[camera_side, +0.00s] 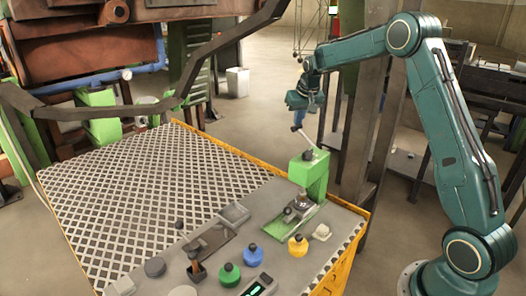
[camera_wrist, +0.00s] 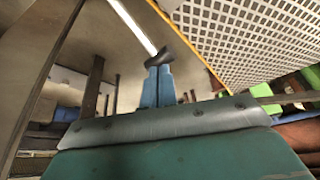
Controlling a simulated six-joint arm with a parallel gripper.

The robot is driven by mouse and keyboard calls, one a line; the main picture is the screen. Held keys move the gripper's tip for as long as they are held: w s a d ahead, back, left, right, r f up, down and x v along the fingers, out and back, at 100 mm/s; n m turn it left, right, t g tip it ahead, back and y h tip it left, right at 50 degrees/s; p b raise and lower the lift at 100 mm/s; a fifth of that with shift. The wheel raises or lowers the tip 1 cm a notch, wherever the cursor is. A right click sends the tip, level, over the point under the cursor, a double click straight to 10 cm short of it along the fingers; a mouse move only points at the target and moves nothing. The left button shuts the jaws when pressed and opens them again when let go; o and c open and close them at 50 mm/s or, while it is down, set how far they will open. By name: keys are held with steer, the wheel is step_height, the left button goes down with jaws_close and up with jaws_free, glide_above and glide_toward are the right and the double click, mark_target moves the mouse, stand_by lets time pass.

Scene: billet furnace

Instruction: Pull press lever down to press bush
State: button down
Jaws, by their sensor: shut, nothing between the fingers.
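The green press (camera_side: 316,176) stands at the right corner of the bench. Its pale lever (camera_side: 304,138) slopes up and left from the top of the press to just below my gripper (camera_side: 298,118). In the wrist view the lever (camera_wrist: 135,25) runs from the top edge to a dark end piece right at the tips of my gripper (camera_wrist: 158,66). The blue fingers are shut together with nothing held. I cannot tell whether they touch the lever end. A small grey part (camera_side: 302,200) sits under the press head; the bush itself is too small to make out.
The bench (camera_side: 150,190) has a patterned top and yellow edge. Along its front lie a green knob (camera_side: 230,274), a blue knob (camera_side: 250,254), a yellow knob (camera_side: 298,246) and a small display (camera_side: 260,286). A dark post (camera_side: 372,120) stands behind the press. Air around the lever looks clear.

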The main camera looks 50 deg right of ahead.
steer(key=shift+w+f, duration=0.4)
steer(key=shift+f, duration=0.3)
stand_by(1.1)
